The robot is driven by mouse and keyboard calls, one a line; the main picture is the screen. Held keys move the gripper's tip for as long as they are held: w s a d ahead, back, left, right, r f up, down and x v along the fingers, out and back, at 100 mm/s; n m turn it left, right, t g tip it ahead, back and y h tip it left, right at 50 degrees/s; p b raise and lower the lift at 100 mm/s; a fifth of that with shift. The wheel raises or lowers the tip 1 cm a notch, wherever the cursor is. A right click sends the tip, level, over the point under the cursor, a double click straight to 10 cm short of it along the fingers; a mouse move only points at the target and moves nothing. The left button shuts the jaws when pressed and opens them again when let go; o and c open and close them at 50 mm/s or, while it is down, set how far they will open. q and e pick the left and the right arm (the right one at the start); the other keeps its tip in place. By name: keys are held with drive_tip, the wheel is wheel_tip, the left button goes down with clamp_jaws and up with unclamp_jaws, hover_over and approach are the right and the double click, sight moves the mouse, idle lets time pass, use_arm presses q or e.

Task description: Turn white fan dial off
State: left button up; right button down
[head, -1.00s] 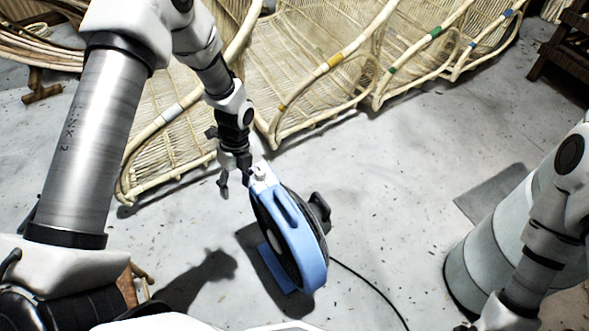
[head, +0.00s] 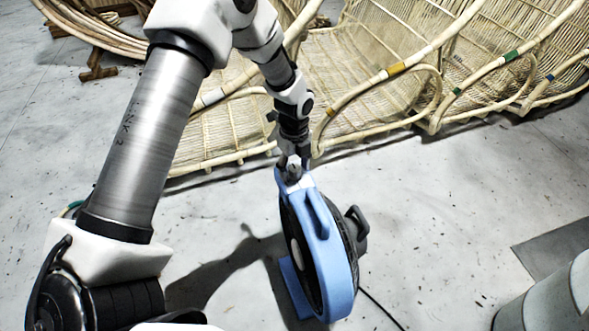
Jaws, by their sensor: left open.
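A blue fan (head: 335,262) with a dark round grille stands on the grey floor at the lower middle of the head view. The white dial (head: 302,183) is at the top of its housing, partly hidden by my left gripper. My left gripper (head: 291,172) is open, with its fingers at the dial on top of the fan. I cannot tell whether they touch it. My right gripper is not in view.
Rattan chairs (head: 400,98) with coloured bands line the back. A dark cable (head: 382,310) runs from the fan along the floor. A pale cylinder (head: 550,308) stands at lower right beside a grey floor patch (head: 560,240).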

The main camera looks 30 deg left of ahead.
use_arm(q)
clamp_jaws()
